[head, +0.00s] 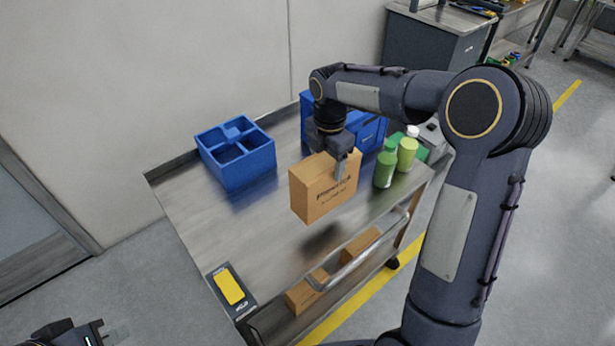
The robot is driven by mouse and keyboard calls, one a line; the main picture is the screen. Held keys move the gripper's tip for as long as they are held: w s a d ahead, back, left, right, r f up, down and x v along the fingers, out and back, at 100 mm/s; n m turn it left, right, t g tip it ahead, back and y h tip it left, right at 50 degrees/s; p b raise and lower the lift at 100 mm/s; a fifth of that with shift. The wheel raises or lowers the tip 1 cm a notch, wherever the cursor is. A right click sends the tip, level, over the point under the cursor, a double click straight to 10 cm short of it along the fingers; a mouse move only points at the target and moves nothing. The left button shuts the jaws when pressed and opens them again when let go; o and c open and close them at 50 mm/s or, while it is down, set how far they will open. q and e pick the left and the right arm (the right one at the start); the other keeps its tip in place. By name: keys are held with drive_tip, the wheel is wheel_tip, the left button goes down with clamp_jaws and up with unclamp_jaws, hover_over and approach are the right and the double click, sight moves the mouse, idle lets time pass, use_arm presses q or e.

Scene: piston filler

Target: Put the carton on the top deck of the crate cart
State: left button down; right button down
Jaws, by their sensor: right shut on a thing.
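The carton (316,193) is a brown cardboard box with dark print on its front. My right gripper (340,170) is shut on its upper right part from above. The carton looks held above the cart's metal top deck (255,235), with a dark shadow on the deck below and to its right. The crate cart's top deck is flat bare steel in the middle and front. My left gripper (112,335) is only partly in view at the bottom left edge, away from the cart; its jaws cannot be made out.
A blue divided crate (236,153) stands at the deck's back left. Another blue bin (370,134) is behind the carton, with green bottles (385,166) to its right. A yellow-screened device (229,287) is at the front left corner. Cartons (306,293) lie on the lower shelf.

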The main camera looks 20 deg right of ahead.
wheel_tip(320, 180, down, 10)
drive_tip(key=shift+r, duration=0.25)
idle(0.4)
drive_tip(key=shift+f, duration=0.15)
drive_tip(key=shift+c, duration=1.4)
unclamp_jaws()
